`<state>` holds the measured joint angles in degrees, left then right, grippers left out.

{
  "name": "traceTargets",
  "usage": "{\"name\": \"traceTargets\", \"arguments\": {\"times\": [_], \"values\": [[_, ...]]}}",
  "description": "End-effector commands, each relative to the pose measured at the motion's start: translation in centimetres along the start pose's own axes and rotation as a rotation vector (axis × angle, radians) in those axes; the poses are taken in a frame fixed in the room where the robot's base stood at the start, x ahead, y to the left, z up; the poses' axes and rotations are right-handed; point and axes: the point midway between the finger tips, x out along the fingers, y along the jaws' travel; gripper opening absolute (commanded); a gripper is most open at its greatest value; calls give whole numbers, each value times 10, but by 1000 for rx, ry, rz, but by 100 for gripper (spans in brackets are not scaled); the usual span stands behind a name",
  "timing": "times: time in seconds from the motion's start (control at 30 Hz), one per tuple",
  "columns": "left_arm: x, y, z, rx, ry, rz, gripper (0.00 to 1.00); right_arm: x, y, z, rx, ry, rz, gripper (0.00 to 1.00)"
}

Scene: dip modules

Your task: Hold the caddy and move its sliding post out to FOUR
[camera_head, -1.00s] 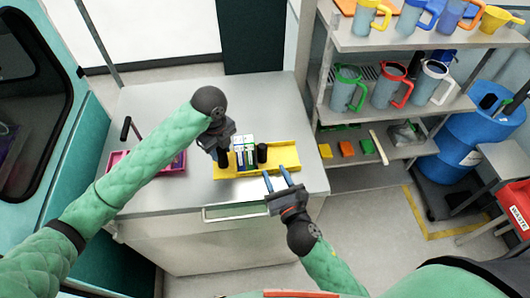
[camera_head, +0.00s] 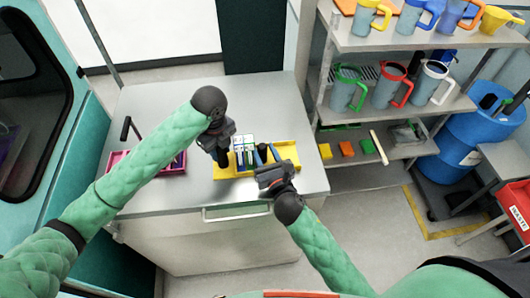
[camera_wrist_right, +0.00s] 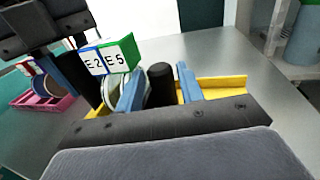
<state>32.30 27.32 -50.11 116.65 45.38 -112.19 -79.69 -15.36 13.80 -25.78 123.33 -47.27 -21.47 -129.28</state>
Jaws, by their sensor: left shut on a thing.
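The yellow caddy (camera_head: 290,151) lies on the grey bench top. It also shows in the right wrist view (camera_wrist_right: 236,84). White-faced modules with blue and green edges (camera_head: 244,144) stand in it; labels such as "E 5" (camera_wrist_right: 114,56) show in the wrist view. The black sliding post (camera_wrist_right: 160,84) stands upright beside them. My left gripper (camera_head: 220,156) is shut at the caddy's left end; the arm hides what it grips. My right gripper (camera_wrist_right: 158,92) is open, with one blue finger on each side of the post. Whether the fingers touch it, I cannot tell.
A pink tray (camera_head: 172,167) sits on the bench to the left, partly behind my left arm. A shelf rack with mugs (camera_head: 390,85) and a blue drum (camera_head: 455,145) stand at the right. The bench (camera_head: 160,100) is clear behind the caddy.

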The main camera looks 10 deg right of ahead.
Motion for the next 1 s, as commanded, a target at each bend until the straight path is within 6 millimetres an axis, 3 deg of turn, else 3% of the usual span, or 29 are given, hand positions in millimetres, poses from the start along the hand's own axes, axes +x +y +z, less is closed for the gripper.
{"name": "traceTargets", "arguments": {"times": [0.1, 0.3, 0.47, 0.8, 1.0], "values": [[1, 0, 0, -1, 0, 1, 0, 0, 0, 0, 0, 0, 0, 37], [1, 0, 0, -1, 0, 1, 0, 0, 0, 0, 0, 0, 0, 0], [1, 0, 0, -1, 0, 1, 0, -1, -2, 0, -1, 0, 0, 0], [1, 0, 0, -1, 0, 2, 0, -9, -39, -2, -5, 1, 0, 0], [1, 0, 0, -1, 0, 1, 0, -11, -49, -1, -2, 1, -1, 0]]}}
